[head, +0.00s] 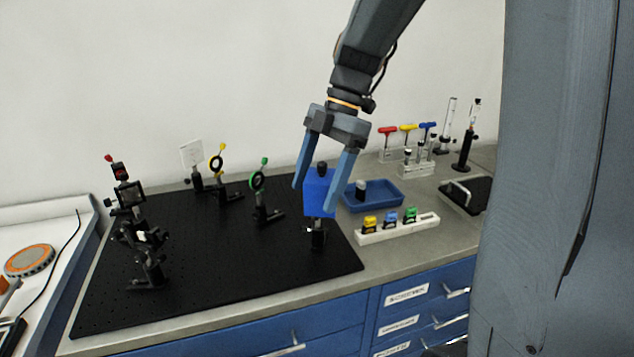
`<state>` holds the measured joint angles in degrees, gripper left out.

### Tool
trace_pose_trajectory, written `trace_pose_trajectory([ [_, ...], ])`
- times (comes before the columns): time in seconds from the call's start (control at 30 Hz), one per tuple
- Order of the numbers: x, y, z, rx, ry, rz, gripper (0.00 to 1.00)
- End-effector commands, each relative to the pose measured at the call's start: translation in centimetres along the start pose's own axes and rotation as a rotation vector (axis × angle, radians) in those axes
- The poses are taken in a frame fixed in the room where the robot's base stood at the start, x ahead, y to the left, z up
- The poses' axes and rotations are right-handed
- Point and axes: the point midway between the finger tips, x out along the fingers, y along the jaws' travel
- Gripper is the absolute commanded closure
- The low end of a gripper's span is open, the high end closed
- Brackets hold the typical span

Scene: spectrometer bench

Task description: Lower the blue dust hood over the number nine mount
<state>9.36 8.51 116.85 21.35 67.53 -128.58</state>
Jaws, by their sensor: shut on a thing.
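The blue dust hood (318,192) has a dark knob on top and sits between the fingers of my gripper (315,198). My gripper is shut on the hood, pointing down with one finger on each side of it. Directly below the hood, a black post mount (318,238) stands on the black breadboard near its right edge. Its upper part is hidden by the hood, so I cannot tell how far the hood covers it. No number nine is readable on the mount.
The breadboard (210,295) also carries a tall black assembly (150,270) at left, and yellow (216,163) and green (258,182) ringed mounts. To the right are a blue tray (385,197) and a white rack (400,232) with coloured items. The breadboard's front middle is clear.

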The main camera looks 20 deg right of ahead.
Motion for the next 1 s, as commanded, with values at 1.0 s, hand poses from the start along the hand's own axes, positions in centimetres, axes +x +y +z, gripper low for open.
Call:
trace_pose_trajectory([
  [1.0,2.4,0.0,1.0,0.000,0.000,0.000,0.51],
])
